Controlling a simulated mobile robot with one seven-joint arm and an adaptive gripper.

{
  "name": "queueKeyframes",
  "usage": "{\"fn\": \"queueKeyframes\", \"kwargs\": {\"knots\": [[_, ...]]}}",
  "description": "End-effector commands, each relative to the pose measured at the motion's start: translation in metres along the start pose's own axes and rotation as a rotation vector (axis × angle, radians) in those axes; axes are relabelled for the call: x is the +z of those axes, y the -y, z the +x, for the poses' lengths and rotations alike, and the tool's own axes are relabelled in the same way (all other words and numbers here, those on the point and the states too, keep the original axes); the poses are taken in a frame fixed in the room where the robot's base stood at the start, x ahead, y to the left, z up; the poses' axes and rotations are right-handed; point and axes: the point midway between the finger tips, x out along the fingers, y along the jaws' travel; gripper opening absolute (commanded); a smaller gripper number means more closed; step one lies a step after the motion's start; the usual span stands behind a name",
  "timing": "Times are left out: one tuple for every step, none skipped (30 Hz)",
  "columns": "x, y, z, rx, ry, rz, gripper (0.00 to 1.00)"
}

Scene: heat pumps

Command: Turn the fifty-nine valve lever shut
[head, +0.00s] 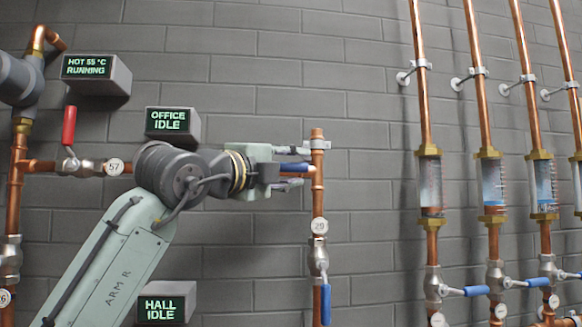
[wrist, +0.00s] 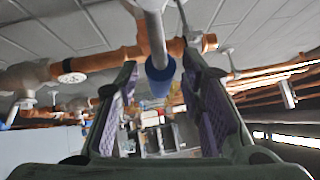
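A blue valve lever (head: 295,168) lies roughly level by the short copper branch at the upright pipe. It also shows in the wrist view as a blue sleeve on a grey stem (wrist: 160,72). My gripper (head: 290,168) is open, one finger above and one below the lever. In the wrist view my gripper's fingers (wrist: 165,110) stand apart on both sides of the sleeve, with visible gaps. A round tag (wrist: 72,77) sits on the copper pipe in the wrist view; its number is unreadable. My arm hides this lever's valve body in the head view, and no fifty-nine tag is legible.
A red lever (head: 69,125) stands upright on the valve tagged 57 (head: 114,167). Below my gripper, a tag reading about 29 (head: 319,225) sits above a hanging blue lever (head: 326,304). The OFFICE display (head: 173,121) is close above my arm. Several copper pipes stand right.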

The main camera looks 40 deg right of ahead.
Motion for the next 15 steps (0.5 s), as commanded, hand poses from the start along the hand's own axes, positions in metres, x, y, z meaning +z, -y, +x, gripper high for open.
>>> {"fn": "queueKeyframes", "kwargs": {"knots": [[0.0000,-0.0001,-0.0001,0.000,0.000,0.000,0.35],[0.0000,-0.0001,-0.0002,0.000,0.000,0.000,0.35],[0.0001,-0.0001,-0.0002,0.000,0.000,0.000,0.34],[0.0001,-0.0001,-0.0002,0.000,0.000,0.000,0.32],[0.0001,-0.0001,-0.0003,0.000,0.000,0.000,0.29],[0.0001,-0.0001,-0.0003,0.000,0.000,0.000,0.27],[0.0001,-0.0001,-0.0003,0.000,0.000,0.000,0.25],[0.0001,-0.0001,-0.0004,0.000,0.000,0.000,0.23],[0.0001,-0.0001,-0.0004,0.000,0.000,0.000,0.20],[0.0001,-0.0001,-0.0004,0.000,0.000,0.000,0.18],[0.0001,-0.0001,-0.0004,0.000,0.000,0.000,0.16],[0.0002,-0.0001,-0.0004,0.000,0.000,0.000,0.14],[0.0001,-0.0001,-0.0004,0.000,0.000,0.000,0.12],[0.0001,-0.0001,-0.0004,0.000,0.000,0.000,0.10],[0.0001,-0.0002,-0.0004,0.000,0.000,0.000,0.07]]}}
